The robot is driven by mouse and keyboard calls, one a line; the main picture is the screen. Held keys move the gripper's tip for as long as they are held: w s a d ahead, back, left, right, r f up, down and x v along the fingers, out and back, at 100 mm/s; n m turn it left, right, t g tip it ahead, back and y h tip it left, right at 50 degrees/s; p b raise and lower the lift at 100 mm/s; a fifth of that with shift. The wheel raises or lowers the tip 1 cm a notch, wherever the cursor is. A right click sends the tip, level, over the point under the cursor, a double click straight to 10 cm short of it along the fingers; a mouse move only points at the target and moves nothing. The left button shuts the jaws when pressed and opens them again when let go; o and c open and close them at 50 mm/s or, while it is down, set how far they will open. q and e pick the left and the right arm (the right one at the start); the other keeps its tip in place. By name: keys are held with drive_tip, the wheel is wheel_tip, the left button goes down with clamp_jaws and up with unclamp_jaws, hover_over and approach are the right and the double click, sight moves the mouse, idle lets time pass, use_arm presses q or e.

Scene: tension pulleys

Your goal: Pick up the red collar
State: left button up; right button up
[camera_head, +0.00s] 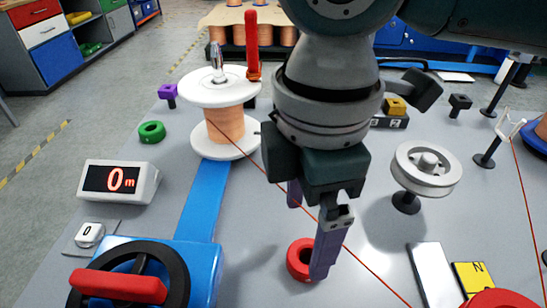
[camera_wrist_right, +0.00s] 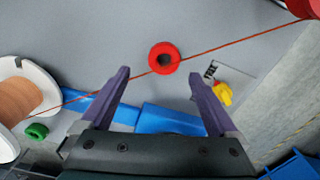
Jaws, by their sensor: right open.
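The red collar (camera_head: 298,262) is a small ring lying on the grey bench top, partly hidden behind a finger of my right gripper (camera_head: 309,240). In the right wrist view the collar (camera_wrist_right: 154,53) lies just ahead of the fingertips, roughly centred between them. The right gripper (camera_wrist_right: 160,75) is open, pointing down, with nothing between its fingers. I cannot tell its exact height above the collar. My left gripper is not in view.
A thin red wire (camera_wrist_right: 217,47) runs from the copper spool (camera_head: 226,126) past my right gripper and across the collar in the wrist view. A white pulley (camera_head: 425,170) stands to the right. A blue device with a red handle (camera_head: 118,287) is front left. A green ring (camera_head: 152,132) lies back left.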

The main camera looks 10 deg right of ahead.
sight(306, 252)
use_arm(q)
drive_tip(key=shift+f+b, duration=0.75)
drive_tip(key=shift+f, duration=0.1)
use_arm(e)
drive_tip(key=f, duration=0.5)
drive_tip(key=shift+s+d+f, duration=0.1)
drive_tip(key=shift+s+f, duration=0.1)
drive_tip(key=shift+s, duration=0.15)
drive_tip(key=shift+c, duration=0.3)
drive_tip(key=c, duration=1.4)
